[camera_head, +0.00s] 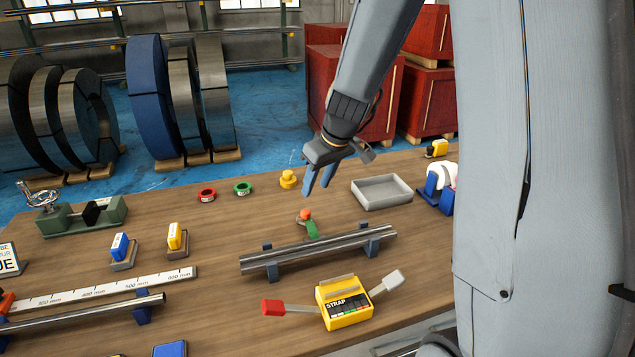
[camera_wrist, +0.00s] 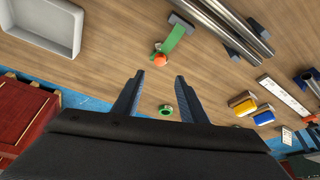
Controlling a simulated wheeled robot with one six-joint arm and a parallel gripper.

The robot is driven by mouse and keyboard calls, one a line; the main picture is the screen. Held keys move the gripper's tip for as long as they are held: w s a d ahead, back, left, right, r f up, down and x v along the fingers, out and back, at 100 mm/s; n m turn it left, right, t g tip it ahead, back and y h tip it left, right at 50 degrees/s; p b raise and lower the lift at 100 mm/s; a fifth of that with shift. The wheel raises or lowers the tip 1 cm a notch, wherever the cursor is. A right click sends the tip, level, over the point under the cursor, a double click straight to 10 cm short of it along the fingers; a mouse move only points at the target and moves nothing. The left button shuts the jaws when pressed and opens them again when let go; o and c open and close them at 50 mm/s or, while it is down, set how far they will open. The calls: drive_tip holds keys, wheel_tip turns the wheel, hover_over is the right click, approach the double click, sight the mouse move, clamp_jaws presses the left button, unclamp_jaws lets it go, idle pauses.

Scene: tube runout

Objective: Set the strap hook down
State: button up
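The strap hook, a green piece (camera_head: 311,229) with an orange ball at one end, rests on the wooden table just behind the steel tube (camera_head: 290,252). In the wrist view the hook (camera_wrist: 174,38) lies beyond my fingertips, orange ball nearest, with a grey part at its far end. I cannot tell whether it touches the tube. My gripper (camera_head: 317,190) is above the table behind the hook, fingers pointing down. In the wrist view its two blue fingers (camera_wrist: 156,88) stand apart with nothing held between them.
The tube lies on blue supports. A yellow strap box (camera_head: 344,303) stands in front. A grey tray (camera_head: 382,192) is to the right. A yellow piece (camera_head: 288,179), a green ring (camera_head: 243,188) and a red ring (camera_head: 207,194) sit to the left of my gripper.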

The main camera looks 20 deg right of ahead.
drive_tip(key=s+a+f+m+g+h, duration=0.1)
drive_tip(key=s+m, duration=0.3)
drive_tip(key=s, duration=1.8)
drive_tip(key=shift+s+a+f+g+h, duration=0.2)
drive_tip(key=shift+a+f+g+h, duration=0.2)
drive_tip(key=shift+a+f+g, duration=0.4)
drive_tip(key=shift+d+r, duration=0.15)
drive_tip(key=shift+d, duration=0.05)
